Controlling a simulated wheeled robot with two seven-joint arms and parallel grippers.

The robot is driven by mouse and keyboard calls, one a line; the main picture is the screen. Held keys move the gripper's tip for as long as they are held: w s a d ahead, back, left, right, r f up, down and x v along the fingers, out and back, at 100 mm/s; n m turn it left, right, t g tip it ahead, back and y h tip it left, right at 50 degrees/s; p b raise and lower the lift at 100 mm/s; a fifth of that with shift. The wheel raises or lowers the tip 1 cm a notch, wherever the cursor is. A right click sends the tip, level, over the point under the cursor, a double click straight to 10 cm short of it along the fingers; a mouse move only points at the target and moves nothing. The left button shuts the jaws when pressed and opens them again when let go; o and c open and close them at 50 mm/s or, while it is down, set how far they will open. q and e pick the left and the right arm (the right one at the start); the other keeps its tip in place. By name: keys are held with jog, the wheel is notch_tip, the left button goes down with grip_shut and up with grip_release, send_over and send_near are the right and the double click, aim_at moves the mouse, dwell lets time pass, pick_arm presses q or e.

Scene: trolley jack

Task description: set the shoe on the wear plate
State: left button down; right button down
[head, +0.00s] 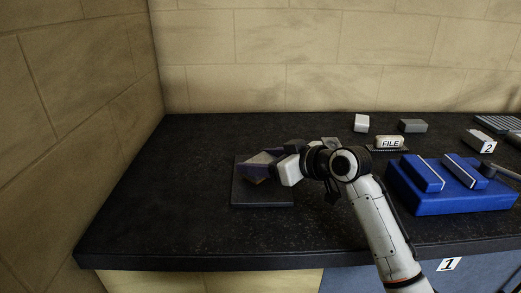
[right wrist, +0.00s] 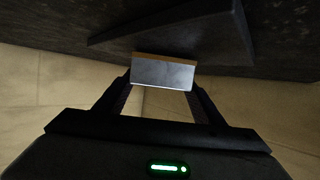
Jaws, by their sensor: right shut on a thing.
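The wear plate (head: 262,196) is a flat dark grey square lying on the left part of the bench. It also shows as a dark slab in the right wrist view (right wrist: 170,22). My right gripper (head: 274,164) is shut on the shoe (head: 256,165), a small block with a bluish-grey face and a brown edge. In the right wrist view the shoe (right wrist: 163,72) sits between the two fingertips, its grey face towards the camera. In the head view the shoe appears over the plate's upper part; I cannot tell whether they touch. My left gripper is not in view.
A blue fixture (head: 450,200) with raised blocks stands at the right. A FILE-labelled block (head: 390,142), a white block (head: 361,123) and a grey block (head: 412,126) lie behind. A wall (head: 80,110) bounds the left. The bench left of the plate is clear.

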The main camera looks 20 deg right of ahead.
jog(key=shift+r, duration=0.15)
jog(key=shift+c, duration=2.4)
grip_release()
jog(key=shift+f, duration=0.35)
jog(key=shift+s+r, duration=0.1)
jog(key=v, duration=1.1)
jog(key=shift+s+d+b, duration=0.1)
jog(key=shift+d+b, duration=0.05)
jog(key=shift+b, duration=0.15)
jog(key=shift+s+d+r, duration=0.1)
jog(key=shift+s, duration=0.2)
